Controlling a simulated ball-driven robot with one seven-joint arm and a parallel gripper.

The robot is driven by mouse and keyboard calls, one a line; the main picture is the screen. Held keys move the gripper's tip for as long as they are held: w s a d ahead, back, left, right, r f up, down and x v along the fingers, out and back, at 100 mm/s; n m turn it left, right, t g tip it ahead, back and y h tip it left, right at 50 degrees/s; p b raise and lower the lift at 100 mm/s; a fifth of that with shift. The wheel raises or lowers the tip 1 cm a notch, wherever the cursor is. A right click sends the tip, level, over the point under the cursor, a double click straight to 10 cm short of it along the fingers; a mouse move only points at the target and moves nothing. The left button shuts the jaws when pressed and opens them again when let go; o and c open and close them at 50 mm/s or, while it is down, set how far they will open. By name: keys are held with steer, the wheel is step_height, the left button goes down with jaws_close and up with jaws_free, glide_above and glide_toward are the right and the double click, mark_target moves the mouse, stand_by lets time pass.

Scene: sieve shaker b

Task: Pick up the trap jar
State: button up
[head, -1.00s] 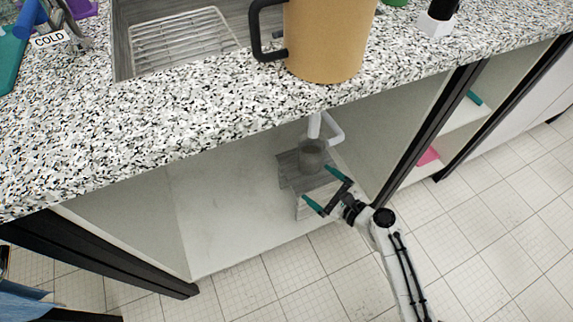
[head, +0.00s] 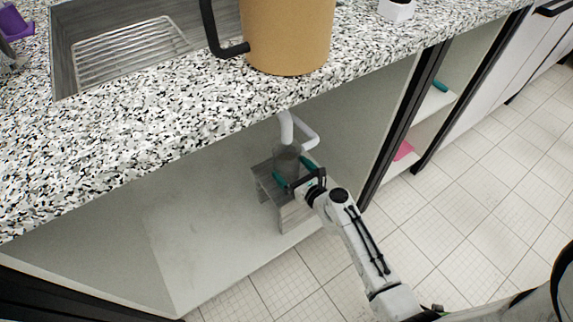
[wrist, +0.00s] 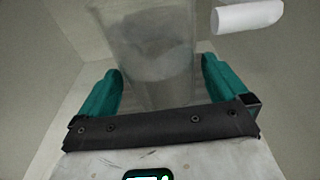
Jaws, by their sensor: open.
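The trap jar (head: 286,158) is a clear, greyish see-through jar under the counter, below a white drain pipe. It stands on a small grey wooden stool (head: 262,179) inside the open cabinet. In the wrist view the jar (wrist: 157,50) fills the upper middle, with something grey inside it. My gripper (head: 292,174) has teal fingers and is at the front of the jar. In the wrist view my gripper (wrist: 162,88) is open, with one finger on each side of the jar's lower part. I cannot tell whether either finger touches it.
The white pipe (head: 286,128) comes down close to the jar and bends right; its end (wrist: 247,15) shows upper right in the wrist view. The speckled counter (head: 180,125) overhangs the cabinet. A tan pitcher (head: 287,35) stands on it. A black post (head: 400,125) bounds the cabinet's right side.

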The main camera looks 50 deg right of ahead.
mark_target(280, 155)
steer(key=x, duration=0.3)
steer(key=shift+w, duration=0.1)
steer(key=shift+r, duration=0.1)
steer(key=c, duration=1.1)
steer(key=shift+r, duration=0.2)
steer(key=shift+r+p, duration=0.7)
steer(key=shift+r, duration=0.1)
steer(key=f+v, duration=0.3)
steer(key=v, duration=1.3)
step_height(280, 155, up, 6)
steer(key=s+p, duration=0.2)
steer(key=p, duration=0.3)
steer(key=shift+a, duration=0.35)
